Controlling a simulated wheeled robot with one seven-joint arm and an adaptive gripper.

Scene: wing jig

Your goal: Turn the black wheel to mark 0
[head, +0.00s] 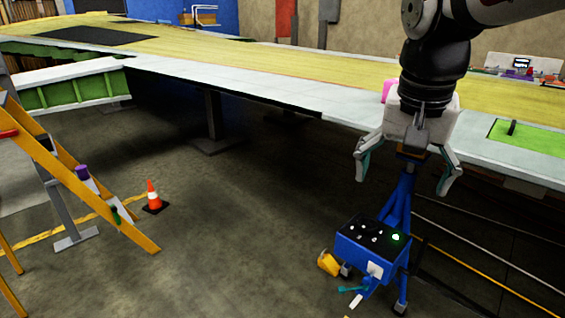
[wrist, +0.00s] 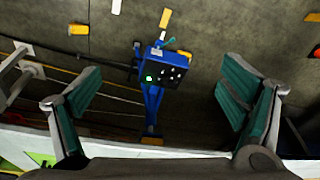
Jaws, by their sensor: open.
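No black wheel is plain to make out in either view. A blue box (head: 353,253) on a blue stand has a dark top with several small white spots and a lit green lamp; a wheel there is too small to tell. The box also shows in the wrist view (wrist: 151,86), between and beyond my fingers. My gripper (head: 404,180) is open and empty, pointing down above the stand. Its two teal-padded fingers are spread wide in the wrist view (wrist: 158,82). No mark 0 is legible.
A long wing (head: 290,95) with a pale edge runs across behind my gripper. A green panel (head: 535,142) with a black upright piece lies on it at right. A yellow ladder (head: 100,200) and an orange cone (head: 153,195) stand at left. The middle floor is clear.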

